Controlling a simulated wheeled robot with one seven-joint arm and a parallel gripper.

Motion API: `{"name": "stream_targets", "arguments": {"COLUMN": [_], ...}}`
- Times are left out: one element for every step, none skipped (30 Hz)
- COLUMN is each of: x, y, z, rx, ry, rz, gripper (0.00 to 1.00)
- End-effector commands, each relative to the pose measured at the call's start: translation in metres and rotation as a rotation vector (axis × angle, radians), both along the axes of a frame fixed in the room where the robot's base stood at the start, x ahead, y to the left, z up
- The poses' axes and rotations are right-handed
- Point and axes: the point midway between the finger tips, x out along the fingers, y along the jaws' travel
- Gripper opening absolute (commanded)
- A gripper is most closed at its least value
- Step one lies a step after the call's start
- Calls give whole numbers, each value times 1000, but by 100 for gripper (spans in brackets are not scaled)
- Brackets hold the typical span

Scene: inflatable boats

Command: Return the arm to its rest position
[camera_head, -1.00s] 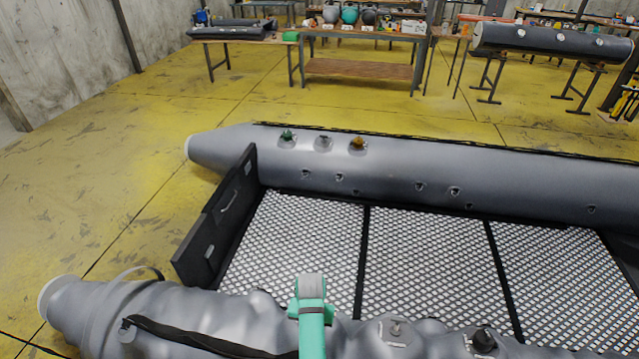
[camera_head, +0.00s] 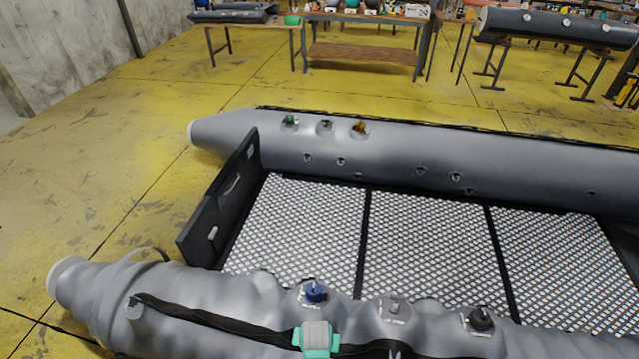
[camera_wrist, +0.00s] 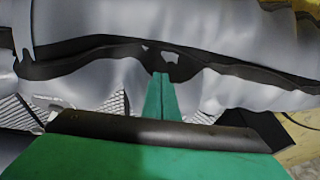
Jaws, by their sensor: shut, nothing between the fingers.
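My gripper (camera_wrist: 161,76) shows in the wrist view as two green fingers pressed together with nothing between them. In that view the fingers overlap a dark strap (camera_wrist: 220,68) on the wrinkled near tube of the grey inflatable boat. Whether they touch it cannot be told. In the head view a teal and grey part of my arm shows at the bottom centre, in front of the near tube (camera_head: 215,290). The fingertips cannot be made out there.
The near tube carries a blue valve (camera_head: 313,292), a grey valve (camera_head: 395,305) and a black valve (camera_head: 480,319). The firmer far tube (camera_head: 420,150) has a green valve (camera_head: 289,120). A mesh floor (camera_head: 300,225) lies between. Workbenches (camera_head: 350,63) stand behind; yellow floor (camera_head: 90,170) is clear at left.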

Motion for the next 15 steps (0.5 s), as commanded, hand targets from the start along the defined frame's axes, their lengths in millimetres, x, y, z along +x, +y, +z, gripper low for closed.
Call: {"name": "stream_targets", "arguments": {"x": [-17, -24, -32, -39, -46, -55, -62, -68, -77, -84, -91, -101, -107, -114, -123], "y": [0, 0, 0, 0, 0, -1, -1, -2, -2, -2, -3, -3, -3, -4, -4], "z": [-7, -9, -11, -11, -12, -11, -11, -9, -7, -4, -2, 2, 6, 10, 17], "rx": [-1, -1, -3, -3, -4, -6, -7, -9, -11, -13, -14, -16, -19, -21, -24], "ry": [-31, -53, -84, -108, -131, -163, -185, -208, -239, -263, -286, -316, -339, -362, -393], "rz": [7, 11, 15, 18, 22, 26, 30, 32, 37, 39, 42, 45, 48, 52, 56], "gripper": [0, 0, 0, 0, 0, 0, 0, 0, 0, 0, 0, 0, 0, 0, 0]}}
